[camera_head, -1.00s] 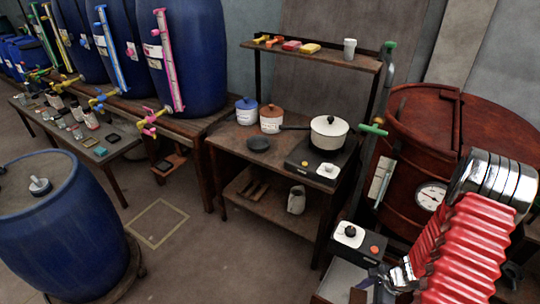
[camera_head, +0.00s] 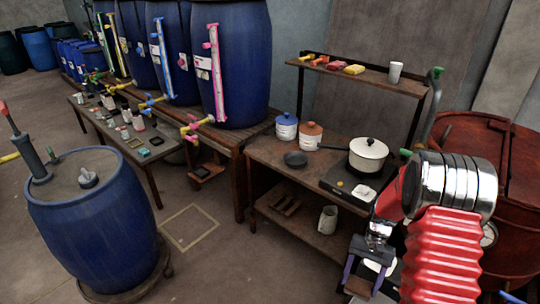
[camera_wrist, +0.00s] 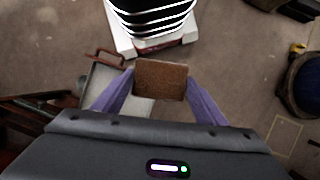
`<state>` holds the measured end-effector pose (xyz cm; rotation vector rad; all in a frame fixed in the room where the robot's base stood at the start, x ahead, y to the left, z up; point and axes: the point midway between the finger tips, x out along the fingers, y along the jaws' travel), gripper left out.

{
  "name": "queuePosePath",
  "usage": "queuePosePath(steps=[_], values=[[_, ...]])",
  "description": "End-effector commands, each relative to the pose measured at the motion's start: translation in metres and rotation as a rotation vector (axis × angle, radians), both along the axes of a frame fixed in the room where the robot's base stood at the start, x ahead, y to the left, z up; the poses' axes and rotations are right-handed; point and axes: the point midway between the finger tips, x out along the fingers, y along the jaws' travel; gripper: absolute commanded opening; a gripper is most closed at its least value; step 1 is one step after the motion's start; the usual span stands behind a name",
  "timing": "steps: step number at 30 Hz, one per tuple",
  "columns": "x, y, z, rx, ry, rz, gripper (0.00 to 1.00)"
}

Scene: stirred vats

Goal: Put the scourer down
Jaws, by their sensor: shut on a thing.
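The scourer (camera_wrist: 160,80) is a brown, rough-faced block in the wrist view. The purple fingers of my gripper (camera_wrist: 161,84) are shut on its left and right sides. It is held in the air, with the floor showing beyond it. In the head view my gripper (camera_head: 362,280) is low at the right, left of my red arm sleeve. Only a small brown bit of the scourer (camera_head: 358,288) shows there, at the bottom edge.
A blue barrel (camera_head: 95,225) stands left. Open floor lies between.

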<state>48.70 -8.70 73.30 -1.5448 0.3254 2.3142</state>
Motion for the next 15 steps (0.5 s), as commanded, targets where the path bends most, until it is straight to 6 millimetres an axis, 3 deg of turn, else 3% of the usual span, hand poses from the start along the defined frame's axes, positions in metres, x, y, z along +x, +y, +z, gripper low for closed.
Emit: queuePosePath(steps=[3, 9, 15], values=[[0.021, 0.029, 0.020, -0.001, -0.003, 0.184, 0.41], [0.040, 0.072, 0.038, 0.001, -0.001, 0.365, 0.41], [0.045, 0.086, 0.044, 0.001, 0.000, 0.415, 0.41]])
